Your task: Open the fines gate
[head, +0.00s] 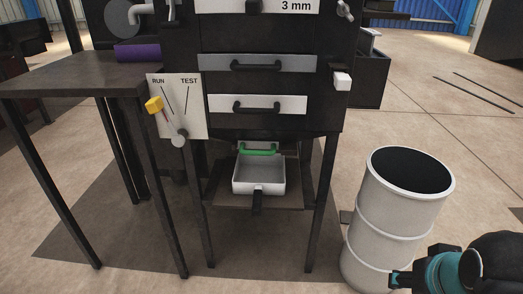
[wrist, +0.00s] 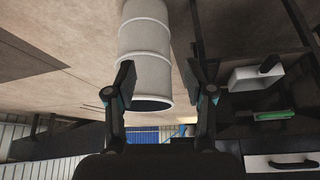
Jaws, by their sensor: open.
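A green handle (head: 258,148), which I take to be the fines gate's, sits under the dark machine body, just above and behind a white square tray (head: 259,188). The handle also shows in the wrist view (wrist: 273,115), right of my fingers, with the tray (wrist: 257,76) near it. My gripper (wrist: 160,78) is open and empty. In the head view part of my gripper (head: 402,281) shows at the bottom right, in front of the white drum and well away from the green handle. The gate plate itself cannot be made out.
A white drum (head: 399,215) with a dark top stands right of the machine, and appears beyond my fingers in the wrist view. Two drawer fronts (head: 257,105) with black handles are above. A RUN/TEST plate (head: 185,110) has its yellow-knobbed lever toward RUN. A dark table (head: 80,78) stands left.

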